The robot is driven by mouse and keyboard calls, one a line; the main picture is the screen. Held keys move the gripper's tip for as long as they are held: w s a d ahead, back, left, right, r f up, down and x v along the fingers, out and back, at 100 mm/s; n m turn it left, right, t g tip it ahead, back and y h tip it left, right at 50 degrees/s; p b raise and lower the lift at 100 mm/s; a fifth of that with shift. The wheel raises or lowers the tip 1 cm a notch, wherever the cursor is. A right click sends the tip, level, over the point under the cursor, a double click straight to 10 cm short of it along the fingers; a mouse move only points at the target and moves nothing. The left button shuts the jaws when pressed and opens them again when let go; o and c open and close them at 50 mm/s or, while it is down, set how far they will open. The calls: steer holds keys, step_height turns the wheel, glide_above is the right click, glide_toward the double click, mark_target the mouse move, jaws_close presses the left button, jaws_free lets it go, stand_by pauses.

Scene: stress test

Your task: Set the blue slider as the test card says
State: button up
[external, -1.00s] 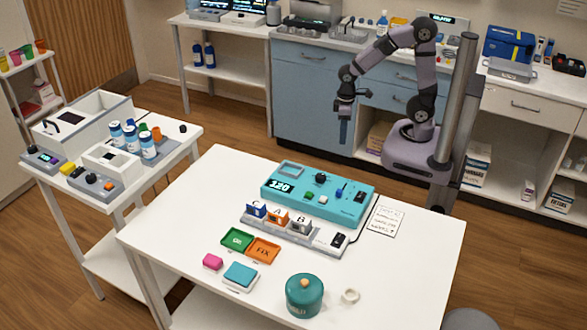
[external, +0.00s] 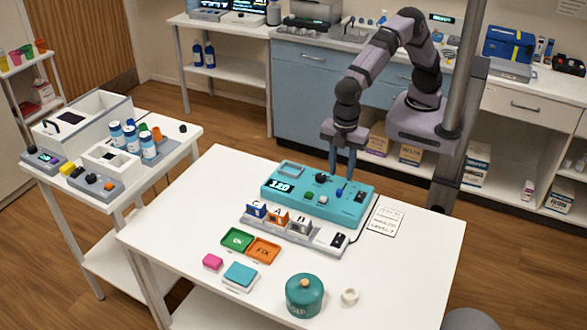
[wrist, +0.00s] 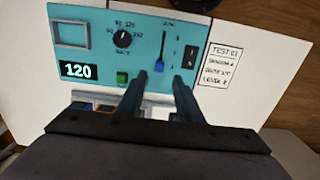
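The blue slider (external: 340,192) sits on the teal console (external: 285,187). In the wrist view the slider (wrist: 159,66) is at the near end of its dark slot, with small scale marks to its right. The test card (external: 385,221) lies flat right of the console. In the wrist view the card (wrist: 218,63) reads TEST 01, with SENSOR, a blurred line and LEVEL below; its values are hard to read. My gripper (external: 343,168) is above the console's back part, pointing down. In the wrist view its two fingers (wrist: 158,95) are apart with nothing between them.
The console also carries a black knob (wrist: 122,38), a display (wrist: 78,70) reading 120, a green button (wrist: 122,78) and a black switch (wrist: 190,57). A sensor rack (external: 290,235) stands in front of it. A teal pot (external: 304,297) is near the table's front edge.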

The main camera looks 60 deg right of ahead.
mark_target(339, 190)
steer(key=shift+f+p, duration=0.8)
steer(key=shift+f, duration=2.9)
steer(key=shift+c, duration=0.6)
